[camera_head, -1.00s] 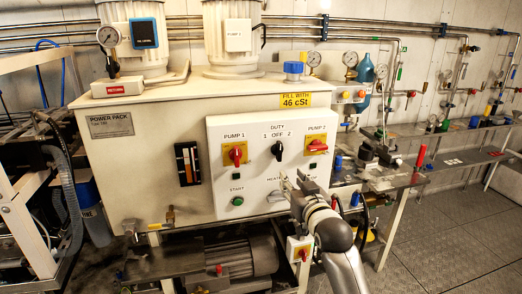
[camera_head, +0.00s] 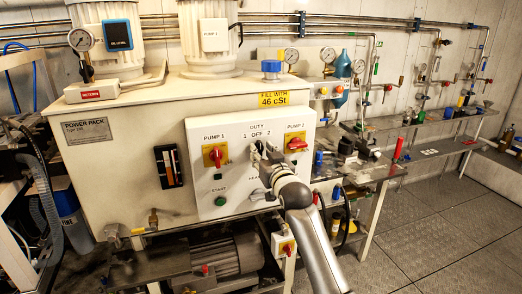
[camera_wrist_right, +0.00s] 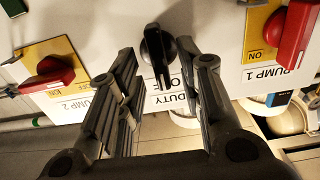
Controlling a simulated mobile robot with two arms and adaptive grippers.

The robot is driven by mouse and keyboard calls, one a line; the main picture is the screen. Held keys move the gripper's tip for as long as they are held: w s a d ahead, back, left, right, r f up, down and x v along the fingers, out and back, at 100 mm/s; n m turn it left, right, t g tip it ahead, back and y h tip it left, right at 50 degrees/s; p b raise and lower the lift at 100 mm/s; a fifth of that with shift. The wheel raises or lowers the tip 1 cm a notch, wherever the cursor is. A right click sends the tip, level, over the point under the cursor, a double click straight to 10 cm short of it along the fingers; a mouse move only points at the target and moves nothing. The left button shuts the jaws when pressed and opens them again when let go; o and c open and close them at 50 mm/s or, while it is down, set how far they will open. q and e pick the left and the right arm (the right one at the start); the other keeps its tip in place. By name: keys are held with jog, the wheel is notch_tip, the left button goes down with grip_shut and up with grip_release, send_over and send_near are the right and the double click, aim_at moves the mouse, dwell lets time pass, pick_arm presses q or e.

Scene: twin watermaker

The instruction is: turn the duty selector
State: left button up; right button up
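The duty selector is a black knob on the white control panel (camera_head: 237,188), below the "1 OFF 2" label. In the head view my right gripper (camera_head: 262,155) is in front of it and hides most of it. In the right wrist view, which shows the panel upside down, the duty selector (camera_wrist_right: 157,55) has its handle roughly upright. The right gripper (camera_wrist_right: 158,75) is open there, with one finger on each side of the knob. A gap shows on both sides, so it is not clamped. My left gripper is not in view.
The red pump 1 switch (camera_head: 215,156) and red pump 2 switch (camera_head: 297,144) flank the selector. A green start button (camera_head: 220,201) is lower on the panel. A workbench (camera_head: 385,165) with tools stands to the right. The floor at right (camera_head: 435,225) is clear.

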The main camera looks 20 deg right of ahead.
jog(key=shift+w, duration=0.8)
grip_shut()
